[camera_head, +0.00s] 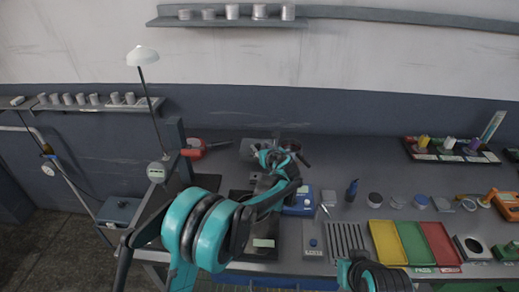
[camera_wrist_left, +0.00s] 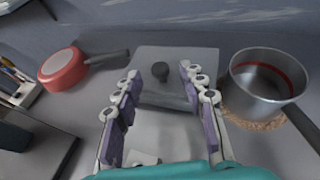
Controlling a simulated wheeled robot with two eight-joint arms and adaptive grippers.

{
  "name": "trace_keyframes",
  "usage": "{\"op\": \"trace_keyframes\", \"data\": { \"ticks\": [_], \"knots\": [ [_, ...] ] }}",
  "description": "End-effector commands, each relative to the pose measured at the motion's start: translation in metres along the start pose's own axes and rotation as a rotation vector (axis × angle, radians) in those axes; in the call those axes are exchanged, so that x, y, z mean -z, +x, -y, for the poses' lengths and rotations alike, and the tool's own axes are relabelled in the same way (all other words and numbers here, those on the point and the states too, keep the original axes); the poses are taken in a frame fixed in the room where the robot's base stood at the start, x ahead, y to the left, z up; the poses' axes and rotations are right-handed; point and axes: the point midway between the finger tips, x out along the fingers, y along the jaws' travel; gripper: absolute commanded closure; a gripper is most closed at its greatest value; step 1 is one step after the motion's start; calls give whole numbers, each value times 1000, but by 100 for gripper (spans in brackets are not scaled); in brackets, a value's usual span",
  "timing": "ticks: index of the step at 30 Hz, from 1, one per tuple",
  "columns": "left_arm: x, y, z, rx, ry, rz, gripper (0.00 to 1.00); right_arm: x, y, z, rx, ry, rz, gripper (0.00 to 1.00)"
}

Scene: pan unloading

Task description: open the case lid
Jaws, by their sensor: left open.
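The lid looks shut. In the head view the case (camera_head: 248,146) is partly hidden behind my left arm. My left gripper (camera_wrist_left: 160,76) is open, with its two purple-padded fingers on either side of the knob in the picture; I see no contact. It also shows in the head view (camera_head: 280,158) over the back of the bench. My right arm shows at the bottom of the head view, but its gripper does not.
A red pan (camera_wrist_left: 63,69) with a dark handle lies left of the case. A steel pot (camera_wrist_left: 265,82) stands close on the right, on a round brown mat (camera_wrist_left: 254,124). Yellow, green and red trays (camera_head: 412,243) lie on the right of the bench.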

Motion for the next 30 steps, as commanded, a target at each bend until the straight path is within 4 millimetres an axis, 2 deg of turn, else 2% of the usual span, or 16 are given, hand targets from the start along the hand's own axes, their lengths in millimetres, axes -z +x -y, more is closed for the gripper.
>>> {"op": "trace_keyframes", "data": {
  "ticks": [3, 6, 15, 16, 20, 30],
  "knots": [
    [1, 17, 0, 0, -2, 0, 59, -4, 5, 0, 0, 0, 0, 100],
    [1, 24, 0, 0, -2, -1, 59, -5, 6, 0, 0, 0, 0, 100],
    [0, 27, 0, 1, -2, -1, 59, -4, 6, 0, 0, 0, 0, 100],
    [0, 26, 0, 1, -2, -1, 64, -4, 6, 0, 0, 0, 0, 100],
    [0, 26, 0, 1, -2, -1, 99, -4, 6, 0, 0, 0, 0, 100],
    [-4, 26, 1, -1, 3, -17, 100, -2, 2, 0, 0, 0, 0, 100]
  ]
}}
